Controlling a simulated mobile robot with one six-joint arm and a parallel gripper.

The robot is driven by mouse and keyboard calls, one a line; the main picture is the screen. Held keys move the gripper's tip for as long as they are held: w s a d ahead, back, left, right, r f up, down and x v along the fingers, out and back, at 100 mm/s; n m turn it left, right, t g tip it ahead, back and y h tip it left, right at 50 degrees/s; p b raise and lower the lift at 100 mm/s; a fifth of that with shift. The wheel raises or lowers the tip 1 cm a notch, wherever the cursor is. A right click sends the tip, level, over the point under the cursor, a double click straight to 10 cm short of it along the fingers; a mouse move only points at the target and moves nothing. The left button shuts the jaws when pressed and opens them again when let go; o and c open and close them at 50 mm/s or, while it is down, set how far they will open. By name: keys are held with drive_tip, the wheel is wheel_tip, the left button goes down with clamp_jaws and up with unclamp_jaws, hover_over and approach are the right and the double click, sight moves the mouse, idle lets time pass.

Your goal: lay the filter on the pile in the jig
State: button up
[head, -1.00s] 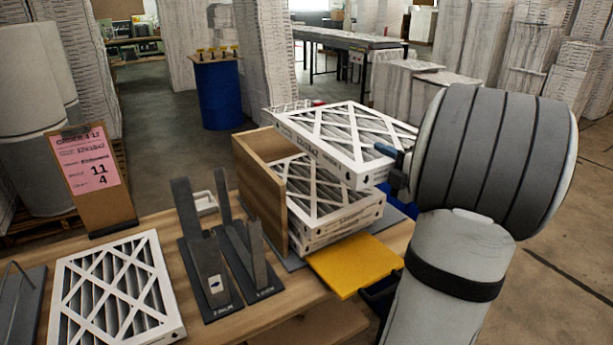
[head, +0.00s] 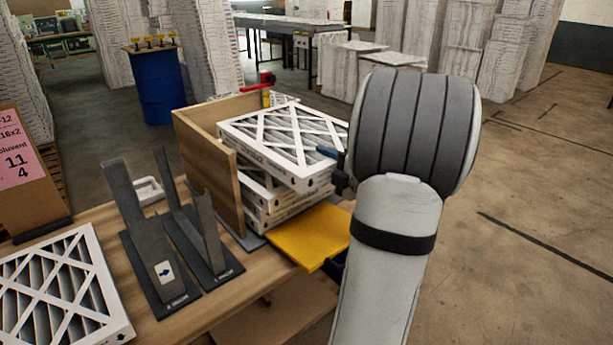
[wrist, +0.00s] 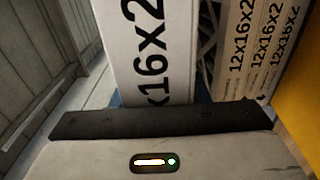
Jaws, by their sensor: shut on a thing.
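A white-framed pleated filter (head: 280,135) with a lattice face is held by my gripper (head: 330,153) at its right edge, over the pile. The wooden-walled jig (head: 207,170) stands on the bench and holds the pile of similar filters (head: 262,213). The held filter lies nearly flat within the jig's left and back walls. In the wrist view its labelled edge (wrist: 150,50) is close in front of the gripper, and the pile's labelled edges (wrist: 262,45) are to the right. A gap with lattice shows between them. My wrist hides part of the right side.
A yellow plate (head: 305,237) sits at the jig's front. A dark upright stand (head: 150,240) is left of the jig. A red-handled item (head: 260,85) is behind the jig.

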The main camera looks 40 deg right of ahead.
wheel_tip(320, 180, down, 6)
idle(0.4)
drive_tip(key=shift+f, duration=0.1)
drive_tip(key=o, duration=1.1)
drive_tip(key=s, duration=0.4)
drive_tip(key=s+d+b, duration=0.1)
drive_tip(key=s, duration=0.7)
drive_tip(key=shift+d, duration=0.15)
